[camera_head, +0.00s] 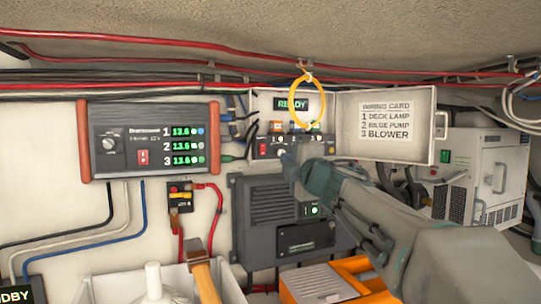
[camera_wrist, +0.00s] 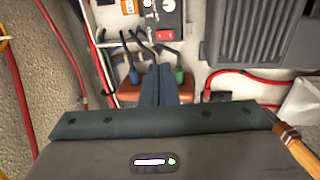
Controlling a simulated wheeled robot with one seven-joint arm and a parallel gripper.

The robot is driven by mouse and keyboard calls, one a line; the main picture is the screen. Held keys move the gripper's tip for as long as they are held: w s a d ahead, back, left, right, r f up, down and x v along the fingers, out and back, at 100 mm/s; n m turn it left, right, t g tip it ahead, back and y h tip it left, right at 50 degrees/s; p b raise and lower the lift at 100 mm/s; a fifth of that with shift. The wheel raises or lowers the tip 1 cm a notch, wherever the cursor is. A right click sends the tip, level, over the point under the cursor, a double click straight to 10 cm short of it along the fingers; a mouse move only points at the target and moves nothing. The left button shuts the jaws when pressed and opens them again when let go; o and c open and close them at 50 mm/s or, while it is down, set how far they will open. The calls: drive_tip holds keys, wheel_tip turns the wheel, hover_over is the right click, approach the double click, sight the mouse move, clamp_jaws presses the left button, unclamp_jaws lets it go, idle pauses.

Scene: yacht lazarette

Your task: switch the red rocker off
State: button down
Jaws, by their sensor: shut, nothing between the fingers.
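A red rocker (camera_head: 263,149) sits at the lower left of the small grey panel (camera_head: 262,103) with the green READY display. It also shows in the wrist view (camera_wrist: 165,35), beyond my fingertips. A second red rocker (camera_head: 143,157) is on the front of the dark charger box (camera_head: 120,120) at the left. My gripper (camera_head: 287,160) is shut and empty, in front of the panel's lower edge, right of the panel's red rocker. Its closed fingers (camera_wrist: 162,70) show in the wrist view. I see no contact with either rocker. The arm hides part of the panel's lower right.
A yellow ring (camera_head: 307,82) hangs over the panel. An open lid with a wiring card (camera_head: 385,122) is at the right. A dark vented box (camera_head: 265,205) is below. Blue and green plugged cables (camera_wrist: 180,77) lie near my fingers. A wooden handle (camera_head: 203,275) stands lower left.

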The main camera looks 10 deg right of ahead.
sight(262, 146)
drive_tip(key=p+x, duration=0.3)
drive_tip(key=x, duration=1)
drive_tip(key=shift+a, duration=0.2)
